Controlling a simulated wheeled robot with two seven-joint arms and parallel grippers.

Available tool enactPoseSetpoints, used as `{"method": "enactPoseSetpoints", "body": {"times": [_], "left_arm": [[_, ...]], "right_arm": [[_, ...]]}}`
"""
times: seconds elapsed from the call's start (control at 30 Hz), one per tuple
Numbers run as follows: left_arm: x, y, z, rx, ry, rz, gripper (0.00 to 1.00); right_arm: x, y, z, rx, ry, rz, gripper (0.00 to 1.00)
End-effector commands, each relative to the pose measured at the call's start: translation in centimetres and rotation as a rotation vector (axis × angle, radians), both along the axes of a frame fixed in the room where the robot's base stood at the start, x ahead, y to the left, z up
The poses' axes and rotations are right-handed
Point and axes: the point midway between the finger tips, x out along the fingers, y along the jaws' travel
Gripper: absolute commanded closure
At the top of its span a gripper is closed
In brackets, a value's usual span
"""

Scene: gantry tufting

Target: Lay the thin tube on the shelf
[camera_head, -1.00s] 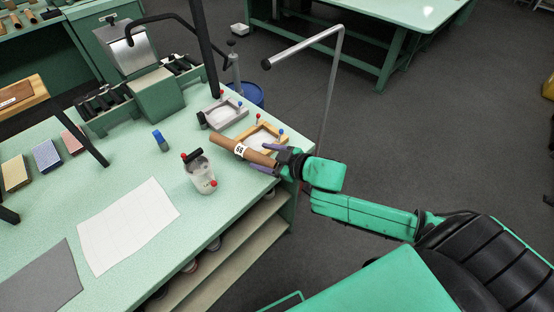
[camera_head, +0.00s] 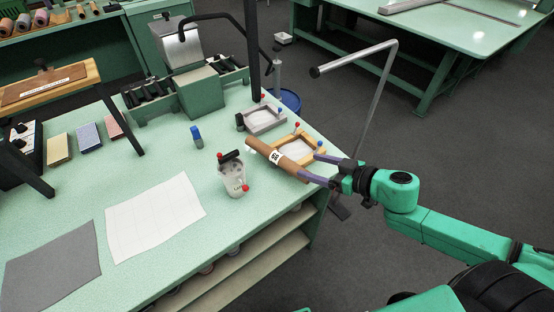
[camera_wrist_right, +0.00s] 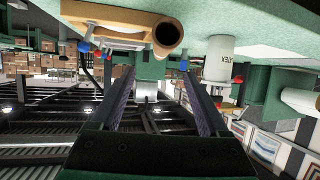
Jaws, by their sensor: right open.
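A brown cardboard tube (camera_head: 268,153) with a white number label lies slantwise at the right edge of the green worktable (camera_head: 165,165), against or on a small wooden frame (camera_head: 311,154); I cannot tell which. In the right wrist view its hollow end (camera_wrist_right: 168,36) faces me, beside the pale wood. My right gripper (camera_head: 320,168) is open and empty, just right of the tube's near end. Its two purple fingers (camera_wrist_right: 160,80) also show in the wrist view, with the tube beyond them. Pale shelf boards (camera_head: 262,262) show under the worktable's front. My left gripper is out of view.
A bent metal bar (camera_head: 375,95) rises behind my right gripper. White paper (camera_head: 153,215) lies on open tabletop to the left.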

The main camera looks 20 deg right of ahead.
Motion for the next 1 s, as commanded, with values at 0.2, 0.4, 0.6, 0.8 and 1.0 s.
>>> {"method": "enactPoseSetpoints", "body": {"times": [0.2,0.4,0.6,0.8,1.0], "left_arm": [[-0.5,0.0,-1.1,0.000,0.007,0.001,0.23],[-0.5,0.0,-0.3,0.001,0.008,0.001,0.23],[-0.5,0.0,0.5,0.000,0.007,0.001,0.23],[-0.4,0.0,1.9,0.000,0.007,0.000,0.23],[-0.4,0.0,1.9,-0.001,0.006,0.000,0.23]], "right_arm": [[2.2,1.3,-1.0,-0.003,-0.007,0.000,0.21],[3.9,2.6,-1.6,-0.001,-0.006,-0.002,0.21],[5.4,3.7,-2.5,0.000,-0.002,-0.003,0.21],[7.5,5.8,-3.5,0.003,-0.003,-0.003,0.21],[9.1,6.9,-4.9,-0.001,0.000,-0.002,0.21]]}}
